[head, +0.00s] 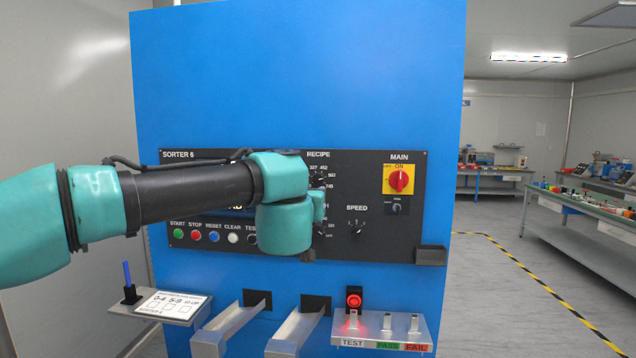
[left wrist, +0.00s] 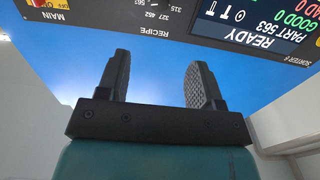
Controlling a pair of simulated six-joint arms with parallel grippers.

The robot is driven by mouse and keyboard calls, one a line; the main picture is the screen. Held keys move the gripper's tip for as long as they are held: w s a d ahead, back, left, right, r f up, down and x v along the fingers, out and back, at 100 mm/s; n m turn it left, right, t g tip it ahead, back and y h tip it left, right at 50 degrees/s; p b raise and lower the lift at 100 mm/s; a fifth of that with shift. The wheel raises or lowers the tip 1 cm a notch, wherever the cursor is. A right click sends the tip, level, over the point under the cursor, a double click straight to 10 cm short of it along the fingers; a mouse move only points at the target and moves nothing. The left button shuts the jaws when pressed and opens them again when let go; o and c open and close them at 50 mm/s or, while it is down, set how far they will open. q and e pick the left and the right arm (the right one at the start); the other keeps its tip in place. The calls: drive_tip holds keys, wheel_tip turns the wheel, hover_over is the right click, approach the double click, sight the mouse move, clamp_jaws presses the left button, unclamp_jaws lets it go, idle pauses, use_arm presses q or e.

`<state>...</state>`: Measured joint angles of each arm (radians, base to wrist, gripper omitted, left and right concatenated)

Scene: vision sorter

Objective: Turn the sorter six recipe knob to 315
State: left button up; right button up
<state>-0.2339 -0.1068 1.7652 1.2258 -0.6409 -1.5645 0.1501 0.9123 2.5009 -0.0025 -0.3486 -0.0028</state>
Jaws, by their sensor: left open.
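The sorter 6 control panel (head: 375,220) is on the front of a blue machine. Its recipe dial (head: 318,172) is mostly hidden behind my left arm in the head view; only its top and right-hand numbers show. In the left wrist view, which is upside down, the RECIPE label (left wrist: 155,32) and some dial numbers, 315 among them, show at the top edge; the knob cannot be made out. My left gripper (left wrist: 160,82) is open, with nothing between its fingers. In the head view its fingers are hidden by the wrist. My right gripper is not in view.
The display (left wrist: 255,25) reads READY, PART 563. Right of the dial are the red main switch (head: 398,180) and speed knob (head: 357,228). Coloured push buttons (head: 196,235) line the panel's lower left. Chutes (head: 296,330), a test shelf (head: 380,335) and a side shelf (head: 180,311) stick out below.

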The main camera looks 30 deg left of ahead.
sight(318, 180)
use_arm(q)
drive_tip(key=x, duration=1.7)
drive_tip(key=shift+w+a, duration=0.1)
drive_tip(key=shift+w, duration=0.05)
drive_tip(key=c, duration=0.9)
